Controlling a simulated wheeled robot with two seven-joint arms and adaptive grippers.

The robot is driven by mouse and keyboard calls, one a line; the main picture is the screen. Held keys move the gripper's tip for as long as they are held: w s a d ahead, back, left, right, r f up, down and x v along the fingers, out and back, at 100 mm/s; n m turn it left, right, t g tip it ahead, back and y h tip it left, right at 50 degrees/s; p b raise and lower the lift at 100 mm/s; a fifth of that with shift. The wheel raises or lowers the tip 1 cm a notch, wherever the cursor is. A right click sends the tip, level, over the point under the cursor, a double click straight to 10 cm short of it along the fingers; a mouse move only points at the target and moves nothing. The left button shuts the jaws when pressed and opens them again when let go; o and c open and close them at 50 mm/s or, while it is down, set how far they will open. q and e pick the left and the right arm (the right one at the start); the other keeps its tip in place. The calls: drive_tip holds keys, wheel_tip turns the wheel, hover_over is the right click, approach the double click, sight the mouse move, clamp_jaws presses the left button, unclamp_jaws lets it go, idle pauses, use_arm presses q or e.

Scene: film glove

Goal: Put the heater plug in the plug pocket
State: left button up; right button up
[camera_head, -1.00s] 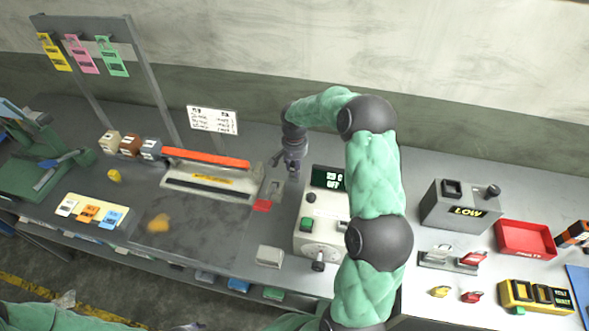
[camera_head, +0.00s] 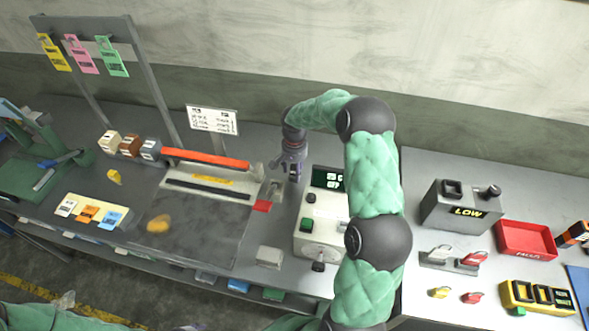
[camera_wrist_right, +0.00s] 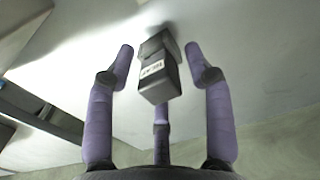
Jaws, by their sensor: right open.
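My right gripper (camera_head: 292,174) points down at the back of the grey bench, just left of the heater control box (camera_head: 320,225). In the right wrist view its purple fingers (camera_wrist_right: 162,75) are open around a small dark grey block with a white label, seemingly the heater plug (camera_wrist_right: 158,78). A gap shows between the block and the side fingers; whether the rear finger touches it I cannot tell. In the head view the gripper hides the plug. I cannot make out the plug pocket for certain. My left gripper is out of view.
A sealer with an orange bar (camera_head: 205,158) stands left of the gripper, with a small red piece (camera_head: 262,206) beside it. A white sign (camera_head: 212,121) stands behind. A grey LOW box (camera_head: 461,206) and red tray (camera_head: 526,239) are at right.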

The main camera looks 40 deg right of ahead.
wheel_tip(320, 180, up, 12)
drive_tip(key=p, duration=0.1)
drive_tip(key=shift+r, duration=0.1)
idle(0.7)
